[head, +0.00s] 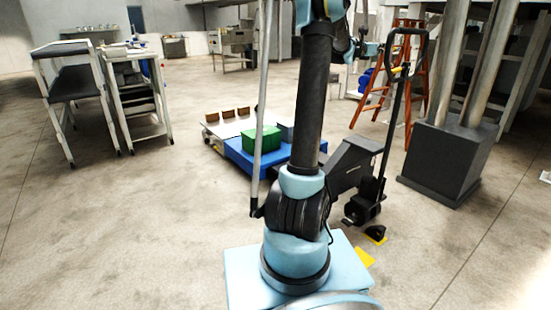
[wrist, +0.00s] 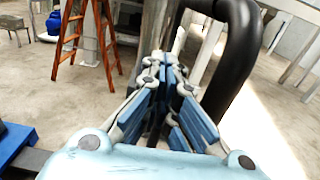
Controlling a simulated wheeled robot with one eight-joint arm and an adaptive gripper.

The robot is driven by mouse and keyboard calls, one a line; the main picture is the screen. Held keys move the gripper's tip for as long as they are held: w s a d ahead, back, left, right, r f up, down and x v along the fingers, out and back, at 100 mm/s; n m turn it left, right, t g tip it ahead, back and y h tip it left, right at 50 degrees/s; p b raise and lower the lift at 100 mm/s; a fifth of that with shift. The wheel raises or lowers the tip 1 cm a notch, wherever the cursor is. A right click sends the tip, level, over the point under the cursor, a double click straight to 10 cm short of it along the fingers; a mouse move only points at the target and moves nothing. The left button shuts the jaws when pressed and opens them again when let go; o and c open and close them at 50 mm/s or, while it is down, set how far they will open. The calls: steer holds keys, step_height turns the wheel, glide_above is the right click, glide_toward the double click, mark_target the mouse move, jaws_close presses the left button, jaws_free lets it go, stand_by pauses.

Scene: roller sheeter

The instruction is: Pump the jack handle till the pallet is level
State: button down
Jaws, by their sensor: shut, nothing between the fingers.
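The jack handle (head: 407,72) is a black loop on a long shaft, leaning up from the black pallet jack (head: 352,160). In the wrist view the thick black bar of its loop (wrist: 238,60) curves close along the right of my gripper (wrist: 165,62). My gripper's blue-padded fingers are together and hold nothing; I cannot tell whether they touch the bar. The blue pallet (head: 235,154) is low on the floor beyond my arm, partly hidden by it. A green box (head: 262,139) sits on it. I cannot tell the pallet's exact tilt.
An orange ladder (head: 375,95) stands behind the handle. A dark block with metal posts (head: 440,160) stands right of the jack. Carts (head: 75,90) stand at the left. Small brown blocks (head: 228,113) lie on a pale surface beyond the pallet.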

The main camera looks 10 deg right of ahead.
mark_target(389, 49)
stand_by(0.3)
steer(key=s, duration=0.1)
steer(key=s+d, duration=0.1)
steer(key=s, duration=0.1)
steer(key=s+d, duration=0.1)
steer(key=s, duration=0.1)
steer(key=shift+s+d+r, duration=0.1)
steer(key=shift+s+d, duration=0.05)
steer(key=shift+s, duration=0.1)
steer(key=shift+s+d, duration=0.35)
steer(key=shift+s, duration=0.55)
steer(key=shift+s+d, duration=0.4)
steer(key=shift+s, duration=0.45)
steer(key=shift+s+d, duration=0.35)
steer(key=shift+s, duration=0.55)
steer(key=shift+s+d+f, duration=0.15)
steer(key=shift+s+d, duration=0.2)
steer(key=shift+s, duration=0.55)
steer(key=shift+s+d+f, duration=0.2)
steer(key=shift+s+d, duration=0.2)
steer(key=shift+s, duration=0.5)
steer(key=shift+s+d+f, duration=0.15)
steer(key=shift+s+d, duration=0.2)
steer(key=shift+s, duration=0.55)
